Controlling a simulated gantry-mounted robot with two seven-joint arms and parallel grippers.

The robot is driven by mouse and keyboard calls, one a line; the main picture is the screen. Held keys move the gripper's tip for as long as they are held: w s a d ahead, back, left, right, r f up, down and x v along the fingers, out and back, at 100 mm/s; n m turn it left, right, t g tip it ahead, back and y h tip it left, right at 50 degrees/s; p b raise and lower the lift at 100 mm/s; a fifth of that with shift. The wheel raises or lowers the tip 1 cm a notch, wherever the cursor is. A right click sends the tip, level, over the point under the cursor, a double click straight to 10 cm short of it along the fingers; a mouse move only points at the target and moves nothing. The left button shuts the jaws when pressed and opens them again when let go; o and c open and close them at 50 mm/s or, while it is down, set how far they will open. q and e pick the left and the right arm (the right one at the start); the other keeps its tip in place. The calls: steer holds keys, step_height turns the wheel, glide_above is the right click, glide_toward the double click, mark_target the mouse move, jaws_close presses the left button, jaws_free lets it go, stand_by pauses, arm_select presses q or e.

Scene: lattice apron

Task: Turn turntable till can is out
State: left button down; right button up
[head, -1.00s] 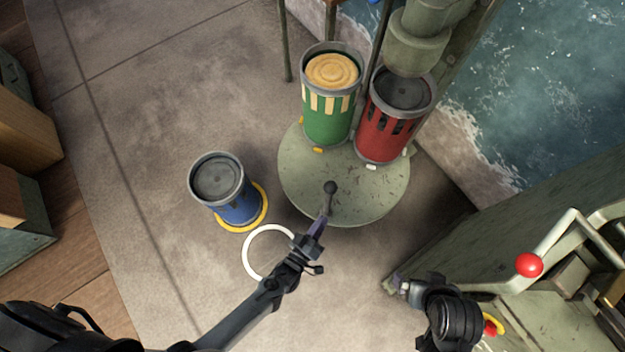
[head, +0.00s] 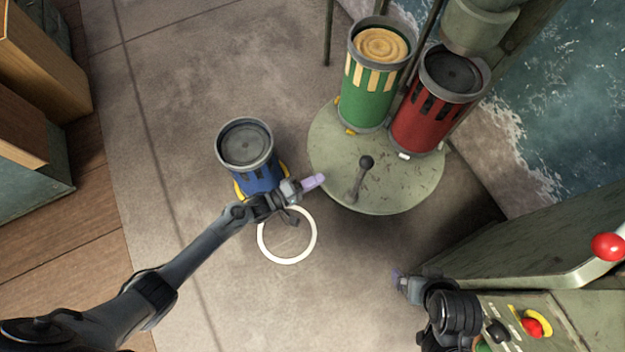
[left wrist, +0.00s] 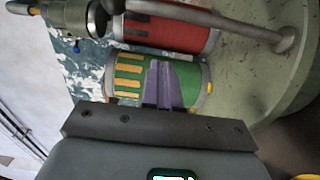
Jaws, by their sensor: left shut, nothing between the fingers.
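The round pale-green turntable (head: 400,190) carries a green can (head: 370,97) with cream stripes and a tan coiled top, and a red can (head: 427,122) with a dark top. A dark knobbed handle (head: 361,178) stands on its near part.
A white ring (head: 287,262) is marked on bare floor below the blue can. A green spout (head: 480,25) overhangs beside the red can. A green console (head: 545,265) with a red ball lever stands right. Wooden crates are at left; water lies beyond the right edge.

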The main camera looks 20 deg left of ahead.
arm_select(q)
steer(key=w+d+b, duration=0.4)
steer(key=d, duration=0.5)
steer(key=shift+w+b, duration=0.15)
steer(key=shift+b, duration=0.15)
steer(key=shift+w, duration=0.1)
